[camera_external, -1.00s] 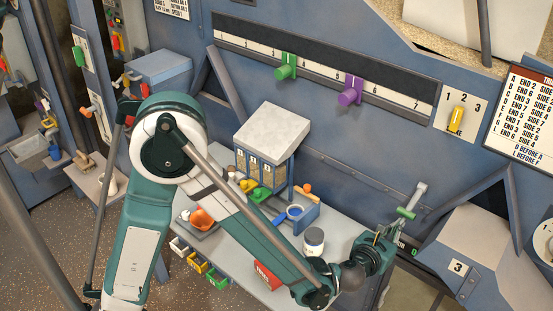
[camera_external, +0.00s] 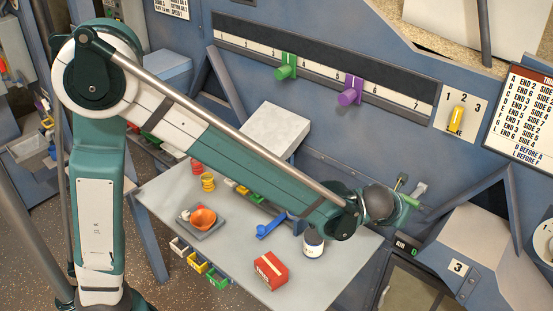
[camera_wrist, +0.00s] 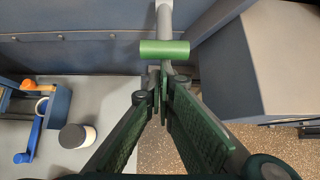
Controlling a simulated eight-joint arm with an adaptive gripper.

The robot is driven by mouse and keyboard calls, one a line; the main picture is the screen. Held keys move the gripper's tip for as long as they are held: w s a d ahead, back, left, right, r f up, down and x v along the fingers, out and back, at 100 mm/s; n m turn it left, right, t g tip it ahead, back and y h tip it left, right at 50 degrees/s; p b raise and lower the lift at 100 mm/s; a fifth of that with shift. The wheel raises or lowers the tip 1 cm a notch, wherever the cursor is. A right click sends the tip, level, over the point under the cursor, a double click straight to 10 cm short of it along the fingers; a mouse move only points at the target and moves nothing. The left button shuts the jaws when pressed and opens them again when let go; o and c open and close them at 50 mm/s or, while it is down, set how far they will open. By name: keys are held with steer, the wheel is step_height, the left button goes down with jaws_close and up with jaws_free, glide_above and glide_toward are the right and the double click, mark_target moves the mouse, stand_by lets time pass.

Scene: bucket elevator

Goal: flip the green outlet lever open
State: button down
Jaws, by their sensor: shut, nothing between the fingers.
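The outlet lever is a grey rod with a green crossbar grip (camera_wrist: 165,49), which lies just beyond my fingertips in the wrist view. In the external view, the lever's grey end (camera_external: 419,189) shows beside my gripper (camera_external: 403,186); my wrist hides much of the rest. My gripper (camera_wrist: 160,85) is shut and empty, its green-padded fingers meeting just below the crossbar in the picture. I cannot tell whether the fingertips touch the lever.
A grey chute box (camera_external: 480,235) marked 3 stands right of the lever. A blue-grey machine wall (camera_external: 350,140) rises behind.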

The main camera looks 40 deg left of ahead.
steer(key=shift+w+r+g+p, duration=0.25)
steer(key=shift+r+g+p, duration=0.2)
steer(key=shift+r, duration=0.55)
steer(key=shift+w+r+g+p, duration=0.2)
steer(key=shift+r+g+p, duration=0.25)
steer(key=shift+r, duration=0.55)
steer(key=shift+w+r+g+p, duration=0.3)
steer(key=shift+r+p, duration=0.3)
steer(key=shift+r, duration=0.4)
steer(key=shift+w+r, duration=0.35)
steer(key=shift+r, duration=0.2)
steer(key=shift+s+f, duration=0.35)
glide_toward(408, 198)
steer(key=s+r, duration=0.2)
steer(key=s, duration=0.1)
steer(key=shift+s, duration=0.2)
